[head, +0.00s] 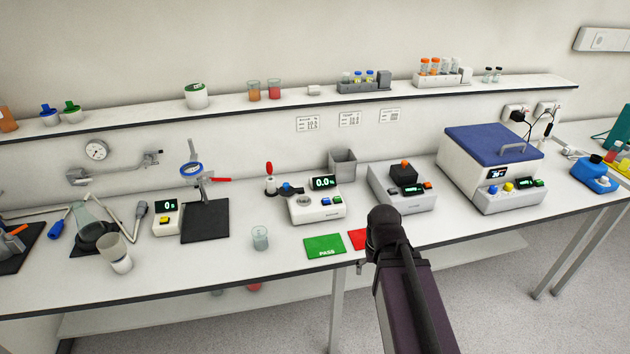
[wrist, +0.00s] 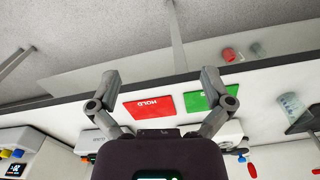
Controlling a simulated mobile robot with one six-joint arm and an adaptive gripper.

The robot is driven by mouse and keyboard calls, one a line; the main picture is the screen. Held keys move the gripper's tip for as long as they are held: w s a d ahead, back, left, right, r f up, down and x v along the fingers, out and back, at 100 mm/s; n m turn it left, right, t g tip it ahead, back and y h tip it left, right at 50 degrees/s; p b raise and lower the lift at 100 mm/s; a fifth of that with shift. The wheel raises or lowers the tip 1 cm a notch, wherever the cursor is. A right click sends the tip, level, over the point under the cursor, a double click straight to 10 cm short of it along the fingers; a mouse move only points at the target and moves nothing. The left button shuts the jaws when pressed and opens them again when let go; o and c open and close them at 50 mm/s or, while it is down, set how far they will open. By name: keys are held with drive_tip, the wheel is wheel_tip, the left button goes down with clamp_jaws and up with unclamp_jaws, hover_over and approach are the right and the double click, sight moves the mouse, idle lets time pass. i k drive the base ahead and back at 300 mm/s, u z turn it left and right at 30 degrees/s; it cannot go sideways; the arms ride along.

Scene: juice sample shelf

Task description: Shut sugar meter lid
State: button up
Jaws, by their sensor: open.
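The sugar meter (head: 318,212) is a white box with a green 0.0 display, standing mid-bench in the head view. Its round well (head: 303,201) is uncovered. A dark blue piece, apparently its lid (head: 290,189), sits raised at the well's back left. In the wrist view part of a white device, likely the meter (wrist: 229,131), shows behind the right finger. My gripper (wrist: 160,78) is open and empty, its fingers spread above the bench front near the cards. In the head view my arm mostly hides it, right of and in front of the meter.
A green PASS card (head: 325,246) and a red HOLD card (wrist: 153,107) lie in front of the meter. A glass beaker (head: 260,238) stands front left. A red-topped tool (head: 269,178) stands close left. A grey instrument (head: 412,204) stands right; a grey bin (head: 343,163) behind.

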sight(286, 190)
drive_tip(key=k, duration=1.3)
drive_tip(key=u, duration=0.35)
drive_tip(key=i, duration=1.85)
drive_tip(key=z, duration=0.5)
